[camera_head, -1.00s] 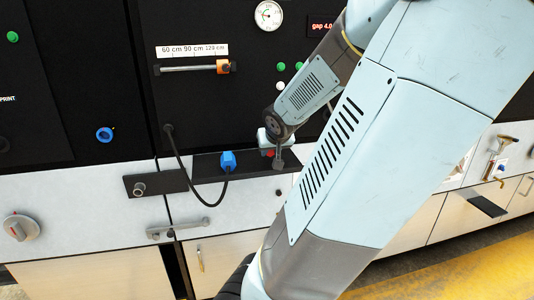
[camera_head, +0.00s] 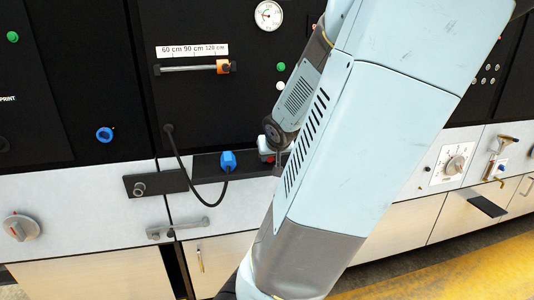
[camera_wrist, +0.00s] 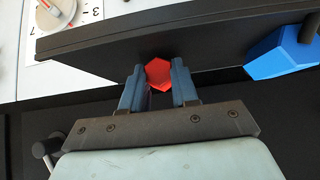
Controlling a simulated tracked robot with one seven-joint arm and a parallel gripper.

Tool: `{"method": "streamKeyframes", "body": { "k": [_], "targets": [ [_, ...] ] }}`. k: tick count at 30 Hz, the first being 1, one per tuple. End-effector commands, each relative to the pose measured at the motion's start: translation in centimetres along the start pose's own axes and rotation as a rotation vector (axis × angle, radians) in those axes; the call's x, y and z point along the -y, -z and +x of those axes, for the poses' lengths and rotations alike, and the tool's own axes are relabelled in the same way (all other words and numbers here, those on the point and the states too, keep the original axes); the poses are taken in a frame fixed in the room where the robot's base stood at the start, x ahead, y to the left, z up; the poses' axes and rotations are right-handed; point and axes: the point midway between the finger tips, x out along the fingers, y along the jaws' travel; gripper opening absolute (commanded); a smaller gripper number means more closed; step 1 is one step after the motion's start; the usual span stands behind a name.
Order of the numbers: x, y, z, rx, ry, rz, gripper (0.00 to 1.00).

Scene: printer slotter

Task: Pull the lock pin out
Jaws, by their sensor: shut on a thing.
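The lock pin shows as a red hexagonal head (camera_wrist: 158,74) in the wrist view, in front of the black bar's face. My gripper (camera_wrist: 157,82) is shut on the red head, with one blue-grey finger on each side of it. In the head view my gripper (camera_head: 267,156) is at the right part of the black bar (camera_head: 205,168), with a small red spot showing beside it. The shaft of the pin is hidden, and I cannot tell how deep it sits.
A blue plug (camera_head: 228,161) with a black cable is on the bar left of my gripper; it also shows in the wrist view (camera_wrist: 283,53). A dial (camera_head: 455,163) is to the right. A grey lever (camera_head: 178,227) is below the bar.

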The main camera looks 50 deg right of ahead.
Motion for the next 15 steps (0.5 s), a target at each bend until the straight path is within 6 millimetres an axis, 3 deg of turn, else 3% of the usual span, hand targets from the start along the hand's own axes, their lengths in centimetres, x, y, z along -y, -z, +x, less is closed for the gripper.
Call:
{"method": "streamKeyframes", "body": {
  "k": [8,9,15],
  "targets": [
    [-0.01,-0.03,0.03,0.0,0.0,0.0,0.0],
    [-0.01,-0.03,0.03,0.0,0.0,0.0,0.32],
    [0.0,-0.03,0.02,0.0,0.0,0.0,0.51]
  ]
}}
